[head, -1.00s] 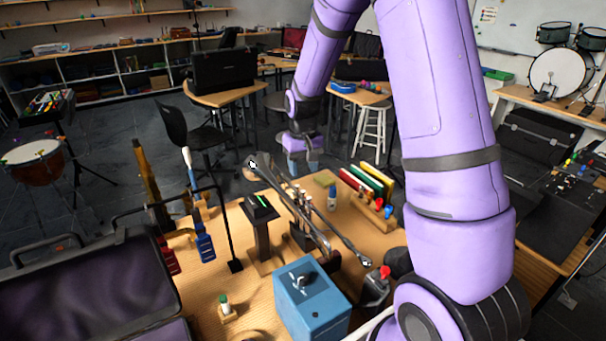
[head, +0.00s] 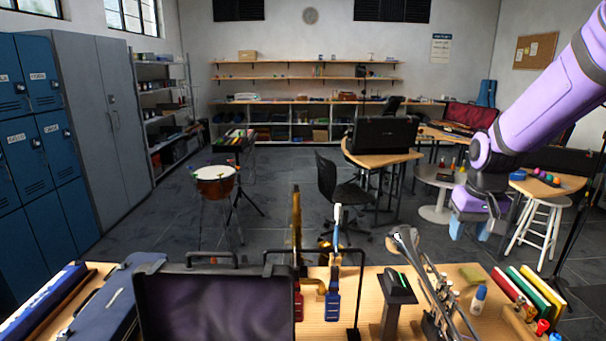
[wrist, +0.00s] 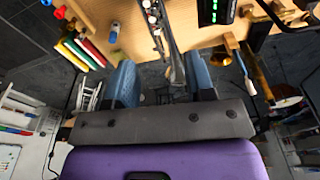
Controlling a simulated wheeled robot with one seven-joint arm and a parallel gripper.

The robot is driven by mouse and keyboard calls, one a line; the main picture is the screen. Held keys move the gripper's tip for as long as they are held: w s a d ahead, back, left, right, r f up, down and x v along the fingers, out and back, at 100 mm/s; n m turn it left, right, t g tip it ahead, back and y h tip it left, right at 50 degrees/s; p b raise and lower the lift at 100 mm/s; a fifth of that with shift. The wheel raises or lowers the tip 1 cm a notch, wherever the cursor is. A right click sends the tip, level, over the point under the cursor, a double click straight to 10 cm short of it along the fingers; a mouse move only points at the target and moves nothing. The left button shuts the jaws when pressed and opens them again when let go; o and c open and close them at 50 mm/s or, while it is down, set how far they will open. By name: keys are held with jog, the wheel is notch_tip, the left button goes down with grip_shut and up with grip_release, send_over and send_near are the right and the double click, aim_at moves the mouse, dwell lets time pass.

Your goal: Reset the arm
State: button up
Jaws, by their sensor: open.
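My purple arm reaches in from the right in the head view. My gripper (head: 469,228) hangs beyond the far edge of the table, with its blue fingers pointing down. In the wrist view my gripper (wrist: 160,85) shows two blue fingers spread well apart, and nothing is held between them. A silver instrument (wrist: 168,40) on the table shows past the gap between the fingers.
The wooden table (head: 370,310) holds an open dark case (head: 215,305), a black stand (head: 397,287), a silver instrument (head: 428,275), a small bottle (head: 479,299) and coloured books (head: 530,290). A white stool (head: 537,225) stands behind right. Open floor lies beyond.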

jog(key=s+a+r+t, duration=0.1)
jog(key=s+r, duration=0.3)
jog(key=s, duration=0.4)
jog(key=s+a+r+t, duration=0.1)
jog(key=s+r, duration=0.3)
jog(key=s, duration=0.4)
jog(key=s+a+r+n+t, duration=0.1)
jog(key=s+a+r, duration=0.2)
jog(key=s+r, duration=0.2)
jog(key=s, duration=0.3)
jog(key=shift+t, duration=0.4)
